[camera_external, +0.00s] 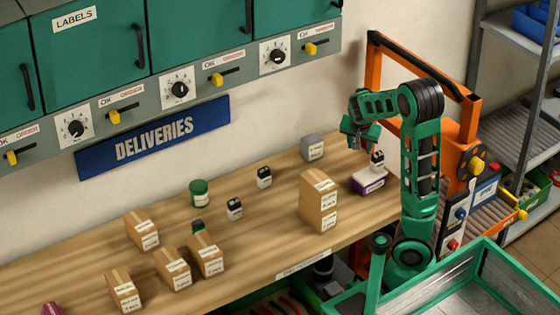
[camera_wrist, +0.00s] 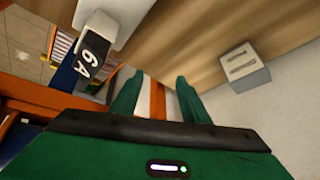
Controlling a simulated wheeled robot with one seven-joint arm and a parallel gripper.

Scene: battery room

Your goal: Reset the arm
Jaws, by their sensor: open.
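My green arm rises at the right of the external view and bends over to the left. My gripper (camera_external: 360,140) hangs above the far right part of the wooden table (camera_external: 270,240), apart from everything on it. In the wrist view my gripper (camera_wrist: 158,98) shows two green fingers spread apart with nothing between them. A small black and white block (camera_external: 377,160) stands on a purple and white box (camera_external: 369,184), below and right of the gripper. The block, marked with a 6 and an A, also shows at upper left in the wrist view (camera_wrist: 93,52).
A grey cube (camera_external: 312,147) sits left of the gripper near the wall. Several cartons, a green tin (camera_external: 199,193) and small black blocks lie farther left. An orange frame (camera_external: 374,75) and metal shelves (camera_external: 515,90) stand right.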

